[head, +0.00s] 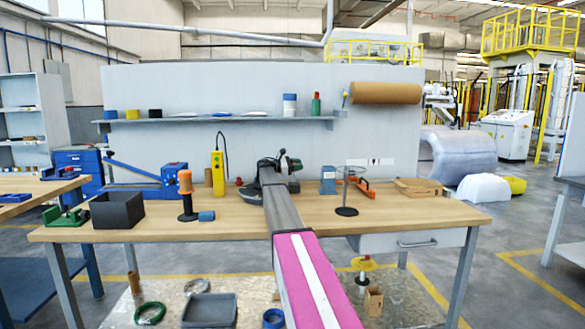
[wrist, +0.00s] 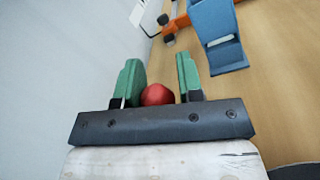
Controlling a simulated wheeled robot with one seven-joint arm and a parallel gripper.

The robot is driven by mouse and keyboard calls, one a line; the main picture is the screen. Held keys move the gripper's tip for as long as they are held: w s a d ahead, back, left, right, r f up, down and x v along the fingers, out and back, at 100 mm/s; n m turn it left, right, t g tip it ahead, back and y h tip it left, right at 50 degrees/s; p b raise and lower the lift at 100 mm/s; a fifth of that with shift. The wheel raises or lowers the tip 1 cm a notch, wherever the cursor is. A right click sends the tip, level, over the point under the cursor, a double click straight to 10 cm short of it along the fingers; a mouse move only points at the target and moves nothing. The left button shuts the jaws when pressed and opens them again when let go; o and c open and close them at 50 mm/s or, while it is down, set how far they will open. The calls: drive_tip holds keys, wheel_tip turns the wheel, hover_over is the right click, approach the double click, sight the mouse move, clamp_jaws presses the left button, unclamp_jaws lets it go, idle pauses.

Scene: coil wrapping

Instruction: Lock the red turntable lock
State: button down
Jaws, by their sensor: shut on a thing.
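A red rounded knob (wrist: 157,95), apparently the turntable lock, sits between the green fingers of my gripper (wrist: 158,72) in the wrist view. The gripper is shut on it. Only the knob's rounded top shows; the fingers and the dark palm plate hide the rest. In the head view my gripper (head: 286,163) is over the back middle of the workbench, and my arm hides the knob. The turntable itself cannot be made out clearly in either view.
The wooden workbench (head: 420,210) backs onto a grey panel. A blue block (wrist: 215,35) and an orange tool (wrist: 180,22) lie right of my gripper. A wire stand (head: 347,210), orange-topped tool (head: 186,190) and black bin (head: 117,209) also stand there.

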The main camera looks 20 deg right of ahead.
drive_tip(key=s+m, duration=0.2)
drive_tip(key=m, duration=0.1)
drive_tip(key=shift+a+r, duration=0.2)
drive_tip(key=shift+a, duration=0.15)
drive_tip(key=s+m, duration=0.2)
drive_tip(key=m, duration=0.1)
drive_tip(key=shift+s+a+f+g, duration=0.15)
drive_tip(key=shift+a+g, duration=0.2)
drive_tip(key=shift+g, duration=0.05)
drive_tip(key=shift+s+a+f, duration=0.15)
drive_tip(key=shift+s+f, duration=0.15)
drive_tip(key=shift+s, duration=0.15)
drive_tip(key=shift+s+a+f, duration=0.15)
drive_tip(key=shift+s+f, duration=0.1)
drive_tip(key=shift+s, duration=0.2)
drive_tip(key=c, duration=1)
unclamp_jaws()
drive_tip(key=shift+f, duration=0.1)
drive_tip(key=shift+o, duration=0.8)
drive_tip(key=v, duration=1)
drive_tip(key=shift+a+f, duration=0.15)
drive_tip(key=shift+a, duration=0.2)
